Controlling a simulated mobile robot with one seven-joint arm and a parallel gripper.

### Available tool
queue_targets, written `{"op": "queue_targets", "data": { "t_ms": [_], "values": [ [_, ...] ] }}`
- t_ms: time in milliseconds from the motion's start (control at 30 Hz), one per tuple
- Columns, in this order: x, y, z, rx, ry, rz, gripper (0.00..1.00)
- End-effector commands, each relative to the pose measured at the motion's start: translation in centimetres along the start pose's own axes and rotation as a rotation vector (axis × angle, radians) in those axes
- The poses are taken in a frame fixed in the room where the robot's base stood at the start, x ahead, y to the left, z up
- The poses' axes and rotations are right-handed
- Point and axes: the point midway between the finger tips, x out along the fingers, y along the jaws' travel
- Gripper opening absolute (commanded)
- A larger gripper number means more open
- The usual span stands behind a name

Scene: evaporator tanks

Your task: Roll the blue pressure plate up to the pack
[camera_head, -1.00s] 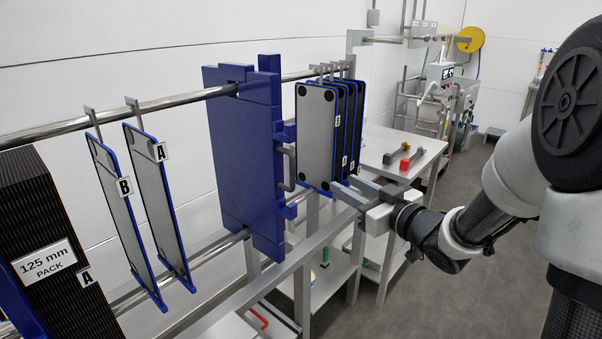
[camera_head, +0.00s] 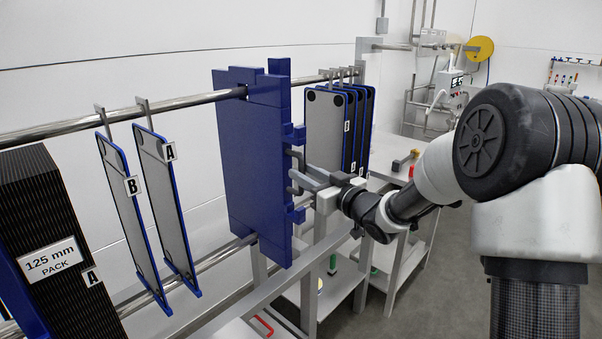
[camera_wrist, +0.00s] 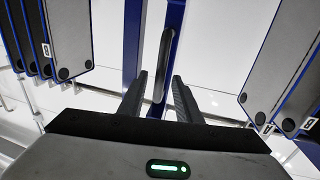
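The blue pressure plate (camera_head: 250,165) hangs upright from the upper rail, near the middle of the head view. My gripper (camera_head: 302,178) is at the handle. In the wrist view its two fingers (camera_wrist: 158,95) are apart, with the handle's lower part between them and space on both sides. The pack (camera_head: 60,255), dark and ribbed with a "125 mm PACK" label, stands at the far left, well apart from the plate.
Two grey plates tagged B (camera_head: 130,200) and A (camera_head: 165,200) hang between pack and pressure plate. Several more plates (camera_head: 325,125) hang to its right. The upper rail (camera_head: 190,100) and lower rail (camera_head: 220,252) run along the row. A white table (camera_head: 385,180) stands behind.

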Motion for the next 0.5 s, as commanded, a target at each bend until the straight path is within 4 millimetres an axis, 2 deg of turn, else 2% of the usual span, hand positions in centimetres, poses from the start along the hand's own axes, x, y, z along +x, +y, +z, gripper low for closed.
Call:
{"op": "queue_targets", "data": {
  "t_ms": [100,200,500],
  "values": [
    [1.5,0.0,0.0,-0.001,0.0,-0.002,0.31],
    [2.1,0.0,0.1,0.0,-0.001,0.0,0.31],
    [2.3,0.1,0.0,0.0,-0.001,0.001,0.31]
  ]
}}
